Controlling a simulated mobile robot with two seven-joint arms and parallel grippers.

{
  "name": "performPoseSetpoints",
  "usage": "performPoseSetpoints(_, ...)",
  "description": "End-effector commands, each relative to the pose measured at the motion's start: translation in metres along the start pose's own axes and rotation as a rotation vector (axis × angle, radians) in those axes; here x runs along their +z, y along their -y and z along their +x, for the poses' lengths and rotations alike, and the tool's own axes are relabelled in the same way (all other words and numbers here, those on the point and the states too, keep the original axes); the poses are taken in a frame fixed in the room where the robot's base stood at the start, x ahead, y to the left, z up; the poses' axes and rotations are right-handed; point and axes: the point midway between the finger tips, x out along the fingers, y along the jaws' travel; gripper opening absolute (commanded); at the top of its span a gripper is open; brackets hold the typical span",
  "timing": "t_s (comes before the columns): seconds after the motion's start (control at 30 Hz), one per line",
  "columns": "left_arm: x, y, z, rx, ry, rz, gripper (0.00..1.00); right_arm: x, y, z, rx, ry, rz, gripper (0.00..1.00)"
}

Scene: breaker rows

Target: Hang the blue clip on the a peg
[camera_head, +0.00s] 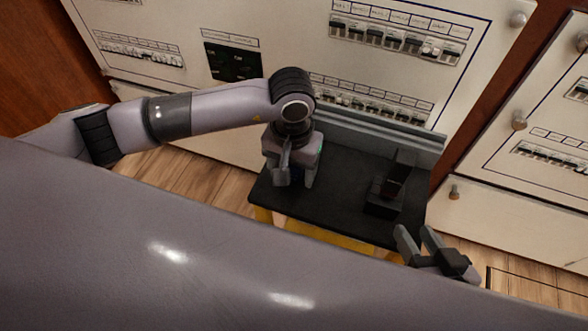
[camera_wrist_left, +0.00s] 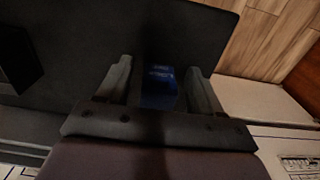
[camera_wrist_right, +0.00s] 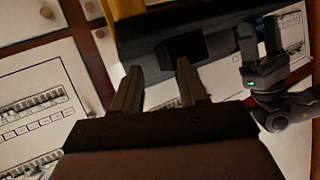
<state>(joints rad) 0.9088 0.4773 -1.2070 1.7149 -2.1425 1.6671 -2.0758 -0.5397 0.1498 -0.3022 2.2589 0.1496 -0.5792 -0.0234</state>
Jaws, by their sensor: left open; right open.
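The blue clip (camera_wrist_left: 160,86) lies between the two open fingers of my left gripper (camera_wrist_left: 157,68), with gaps visible at both sides. In the head view my left gripper (camera_head: 292,177) points down over the left part of the black table, and hides most of the clip. My right gripper (camera_head: 417,236) is open and empty near the table's front right corner. A dark stand with an upright part (camera_head: 396,178) is on the right of the table; it could be the peg holder, but no peg label is readable. My right gripper also shows in the right wrist view (camera_wrist_right: 158,68).
The black table top (camera_head: 335,185) has a grey raised back edge (camera_head: 380,133) and yellow legs. A white breaker panel (camera_head: 480,50) stands close behind it, another at the right. The table's middle, between the left gripper and the stand, is clear.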

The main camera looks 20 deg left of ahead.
Motion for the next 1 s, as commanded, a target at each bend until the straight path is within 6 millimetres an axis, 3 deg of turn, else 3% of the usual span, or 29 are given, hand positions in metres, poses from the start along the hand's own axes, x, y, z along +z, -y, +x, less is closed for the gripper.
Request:
performPoseSetpoints(0.23,0.0,0.0,0.002,0.001,0.0,0.0,0.66,-0.001,0.001,0.0,-0.003,-0.001,0.002,0.43)
performPoseSetpoints(0.4,0.0,0.0,0.002,0.002,0.0,0.0,0.11,-0.001,0.001,0.0,-0.003,-0.001,0.002,0.43)
performPoseSetpoints(0.77,0.0,0.0,-0.002,0.002,-0.001,0.0,0.11,-0.002,0.001,0.0,-0.001,-0.001,0.0,0.43)
performPoseSetpoints(1.0,-0.001,0.0,-0.029,0.002,-0.005,0.0,0.11,-0.008,-0.002,-0.004,0.016,-0.001,-0.023,0.43)
